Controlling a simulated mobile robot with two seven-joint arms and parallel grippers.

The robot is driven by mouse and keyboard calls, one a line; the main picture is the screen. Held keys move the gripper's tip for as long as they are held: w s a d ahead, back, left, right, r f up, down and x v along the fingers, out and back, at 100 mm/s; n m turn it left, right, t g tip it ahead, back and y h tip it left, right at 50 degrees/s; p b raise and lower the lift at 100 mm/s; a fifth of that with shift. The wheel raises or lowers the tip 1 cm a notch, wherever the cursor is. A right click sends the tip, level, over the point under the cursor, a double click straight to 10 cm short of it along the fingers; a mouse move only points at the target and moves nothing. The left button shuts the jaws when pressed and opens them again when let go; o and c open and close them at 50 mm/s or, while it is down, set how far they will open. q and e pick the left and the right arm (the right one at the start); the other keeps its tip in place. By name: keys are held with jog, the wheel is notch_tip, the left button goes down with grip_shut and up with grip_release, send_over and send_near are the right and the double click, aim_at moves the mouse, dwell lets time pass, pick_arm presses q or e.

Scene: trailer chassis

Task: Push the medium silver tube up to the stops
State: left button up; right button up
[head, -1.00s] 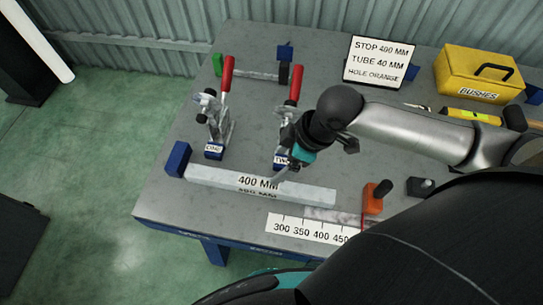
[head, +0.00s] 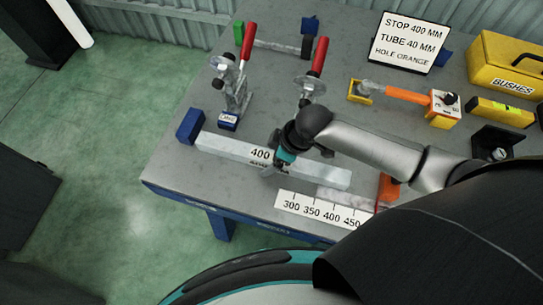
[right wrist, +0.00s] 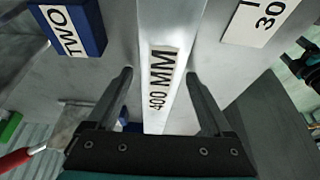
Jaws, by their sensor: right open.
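The silver tube (head: 222,147) marked 400 lies along the table's front. Its left end is at the blue stop block (head: 190,125); I cannot tell whether they touch. My right gripper (head: 271,169) is at the tube's middle and hides part of its label. In the right wrist view the open fingers (right wrist: 160,74) straddle the tube (right wrist: 165,25), one on each side, with its 400 MM label between them. Gaps show beside the fingers. My left gripper is not in view.
Two red-handled clamps (head: 247,48) (head: 319,56) stand behind the tube. A scale strip (head: 322,212) and an orange block (head: 388,190) lie in front and right. A sign (head: 408,43), yellow bushes box (head: 508,68) and orange-handled tool (head: 405,94) are farther back.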

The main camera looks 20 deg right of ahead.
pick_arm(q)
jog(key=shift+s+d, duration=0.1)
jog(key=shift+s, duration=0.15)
pick_arm(e)
jog(key=c, duration=0.3)
grip_shut()
pick_arm(q)
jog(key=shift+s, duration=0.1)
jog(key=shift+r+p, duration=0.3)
jog(key=shift+p, duration=0.05)
dwell(0.9)
dwell(0.4)
pick_arm(e)
jog(key=shift+o, duration=1.5)
grip_release()
jog(key=shift+a, duration=0.1)
jog(key=shift+w, duration=0.1)
